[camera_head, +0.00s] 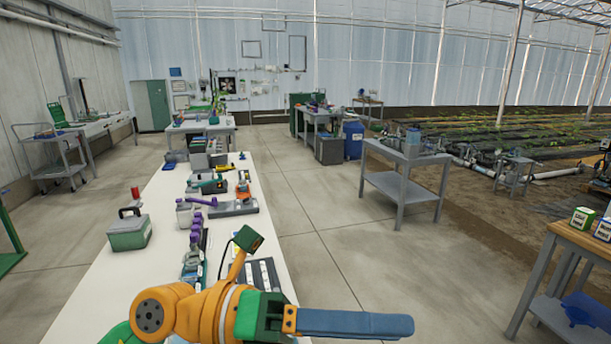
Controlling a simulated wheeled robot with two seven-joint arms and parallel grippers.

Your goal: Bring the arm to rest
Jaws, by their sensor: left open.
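My left arm comes in at the bottom of the head view, with orange joints and a green section. My left gripper (398,325) points to the right beyond the near right edge of the long white table. One long blue finger shows side-on, and the other finger is hidden. The gripper is open and I see nothing held in it. A small green block on an orange stalk stands up above the wrist. My right gripper is out of the picture.
The long white table (120,283) carries a green-grey box (129,232), purple-handled parts (198,225) and a dark tray (258,272). A grey cart (400,190) stands beyond, to the right. A wooden-topped bench (583,243) stands at far right. Open concrete floor lies between.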

